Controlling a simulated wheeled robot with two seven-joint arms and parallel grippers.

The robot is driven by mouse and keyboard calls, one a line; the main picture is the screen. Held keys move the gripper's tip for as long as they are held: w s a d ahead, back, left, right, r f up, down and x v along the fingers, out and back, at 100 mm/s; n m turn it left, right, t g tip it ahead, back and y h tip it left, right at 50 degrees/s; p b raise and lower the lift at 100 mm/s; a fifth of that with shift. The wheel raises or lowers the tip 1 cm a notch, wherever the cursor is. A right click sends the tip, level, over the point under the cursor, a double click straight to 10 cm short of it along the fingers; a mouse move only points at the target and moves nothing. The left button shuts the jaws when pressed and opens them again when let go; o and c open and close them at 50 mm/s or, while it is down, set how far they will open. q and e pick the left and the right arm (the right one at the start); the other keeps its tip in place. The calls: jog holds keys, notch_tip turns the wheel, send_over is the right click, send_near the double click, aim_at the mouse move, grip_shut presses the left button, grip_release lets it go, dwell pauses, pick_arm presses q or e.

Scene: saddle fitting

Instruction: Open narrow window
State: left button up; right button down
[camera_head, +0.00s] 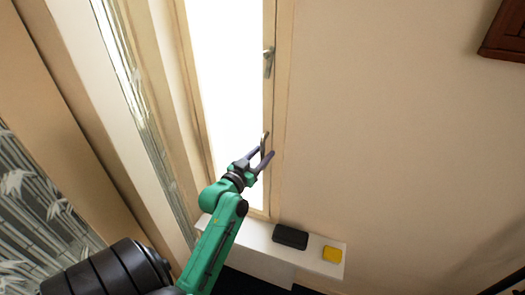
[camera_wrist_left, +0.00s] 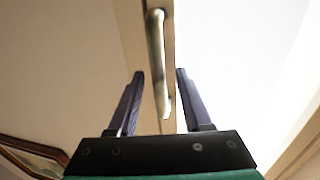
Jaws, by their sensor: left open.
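The narrow window (camera_head: 225,90) is a tall bright pane in a light wooden frame (camera_head: 283,100). Its upper handle (camera_head: 268,62) is a metal lever pointing down. A lower metal handle (camera_head: 264,142) sits on the same frame side, at my left gripper (camera_head: 268,146). In the left wrist view, a silvery handle (camera_wrist_left: 157,60) runs lengthwise between the two open dark fingers of my left gripper (camera_wrist_left: 160,72), with gaps on both sides. I cannot tell how deep the handle sits between the fingers. The window looks closed. My right gripper is not in view.
A white ledge (camera_head: 318,263) below the window holds a black box (camera_head: 290,236) and a yellow block (camera_head: 332,254). A bamboo-patterned panel (camera_head: 45,220) stands at the left. A bare wall (camera_head: 400,130) fills the right, with a brown wooden item (camera_head: 505,35) at top right.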

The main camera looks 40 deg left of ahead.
pick_arm(q)
jog(key=shift+w, duration=0.3)
jog(key=shift+s, duration=0.1)
grip_shut()
dwell(1.1)
